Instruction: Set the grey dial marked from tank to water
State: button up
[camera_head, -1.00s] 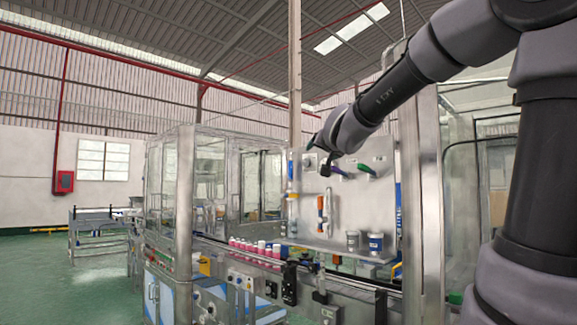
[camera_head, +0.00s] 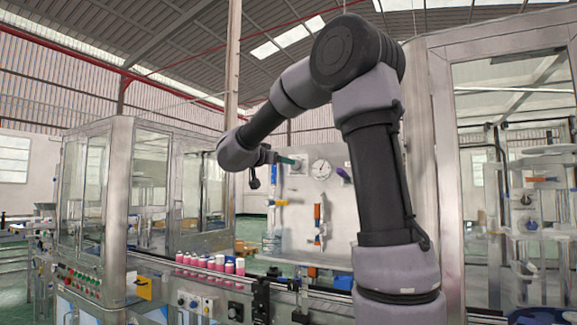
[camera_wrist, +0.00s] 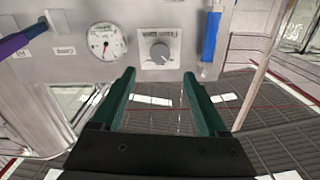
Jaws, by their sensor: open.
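The grey dial (camera_wrist: 160,52) is a round knob on a light square plate in the wrist view. It sits on a grey panel, with small print above it that is too blurred to read. A pale pointer mark seems to show on the knob, but its setting is unclear. My gripper (camera_wrist: 159,74) has two green fingers, open and empty. The dial appears between and beyond the fingertips, apart from them. In the head view my gripper (camera_head: 287,161) is in front of the panel (camera_head: 290,222), and I cannot make out the dial there.
A glass-walled machine (camera_head: 150,185) stands left.

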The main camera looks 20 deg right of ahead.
aim_at(296, 165)
jog(key=x, duration=0.9)
jog(key=shift+w+d, duration=0.2)
jog(key=shift+d, duration=0.1)
grip_shut()
